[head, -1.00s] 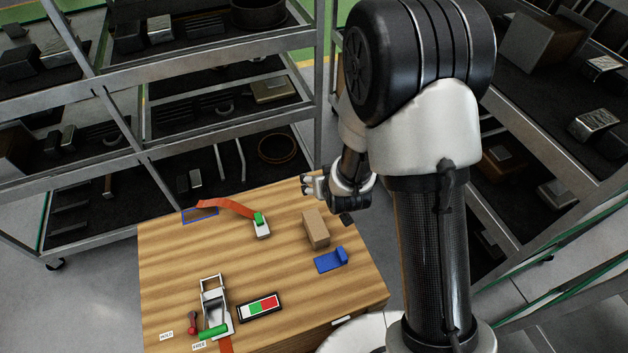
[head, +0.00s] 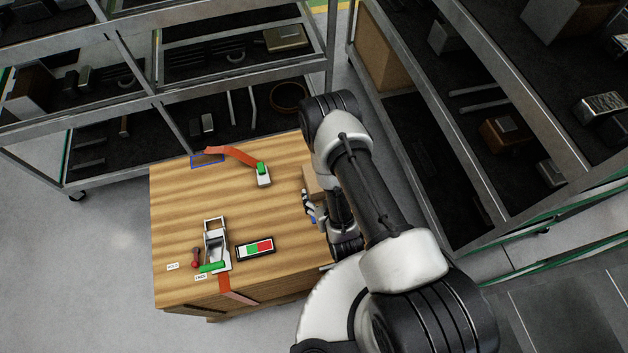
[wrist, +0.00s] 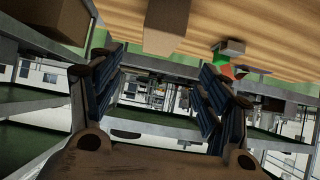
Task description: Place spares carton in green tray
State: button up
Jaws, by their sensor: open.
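The brown carton (head: 309,181) stands near the right edge of the wooden bench top, partly hidden by my arm in the head view. In the wrist view, which looks upside down, the carton (wrist: 172,27) lies beyond and above the gap between my fingers. My gripper (head: 309,203) is low beside the carton at the bench's right side. In the wrist view my gripper (wrist: 155,88) is open, with nothing between its fingers. I cannot make out a green tray in these frames.
The bench top (head: 225,190) holds a green-handled latch (head: 263,174) with an orange strap, a metal toggle clamp (head: 216,245) and a green-and-red panel (head: 256,248). A blue piece is mostly hidden behind my arm. Metal shelving (head: 245,65) stands close behind and right.

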aim_at(311, 172)
jog(key=b+x, duration=0.2)
jog(key=x, duration=1.4)
jog(key=shift+d+f+b, duration=0.15)
jog(key=shift+f+b, duration=0.1)
jog(key=shift+b, duration=0.15)
jog(key=shift+w+r, duration=0.1)
jog(key=c, duration=1.5)
jog(key=shift+c, duration=0.2)
jog(key=shift+r, duration=0.1)
notch_tip(311, 172, up, 20)
jog(key=p, duration=0.3)
